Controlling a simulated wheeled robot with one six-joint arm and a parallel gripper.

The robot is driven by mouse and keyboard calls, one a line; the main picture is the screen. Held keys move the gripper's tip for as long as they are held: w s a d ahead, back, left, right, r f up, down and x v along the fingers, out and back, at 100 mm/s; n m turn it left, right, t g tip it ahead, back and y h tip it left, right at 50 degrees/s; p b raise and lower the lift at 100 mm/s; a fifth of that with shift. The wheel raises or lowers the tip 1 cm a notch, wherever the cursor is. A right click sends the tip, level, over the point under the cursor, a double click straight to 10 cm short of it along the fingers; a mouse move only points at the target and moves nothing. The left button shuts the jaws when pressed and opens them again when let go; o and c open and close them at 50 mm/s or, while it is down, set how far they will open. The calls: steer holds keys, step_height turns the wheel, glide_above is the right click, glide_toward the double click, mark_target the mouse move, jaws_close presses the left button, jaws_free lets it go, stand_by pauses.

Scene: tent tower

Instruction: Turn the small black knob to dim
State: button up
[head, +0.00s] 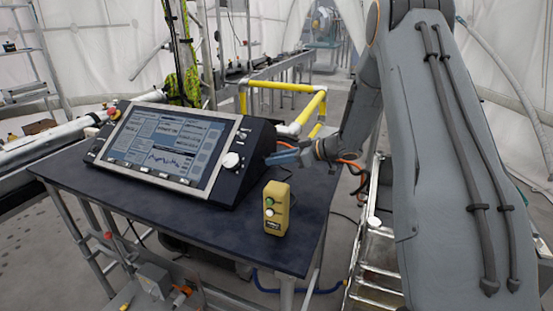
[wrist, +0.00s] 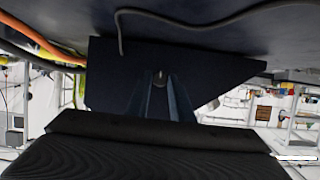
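The dark console (head: 245,175) with a lit, tilted screen stands on a dark table. My gripper (head: 272,158) is at the console's right side, its blue-grey fingers pointing at the side panel. In the wrist view the fingers (wrist: 161,85) reach toward this dark panel (wrist: 110,75), with a narrow gap between them. A small pale-fronted round piece (wrist: 160,77) shows between the fingertips; it may be the small black knob, but its colour and any contact are unclear. I cannot tell whether the fingers are closed on it.
The console's front has a large white knob (head: 231,160) and a smaller control (head: 242,135) above it. A yellow button box (head: 276,208) stands on the table (head: 225,235) in front of my gripper. A ladder (head: 375,255) and yellow rails (head: 283,87) are nearby.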

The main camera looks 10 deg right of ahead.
steer(key=o, duration=0.4)
steer(key=shift+d, duration=0.1)
steer(key=b+v, duration=0.2)
steer(key=v, duration=0.5)
steer(key=shift+s+d+r, duration=0.2)
steer(key=shift+s, duration=0.1)
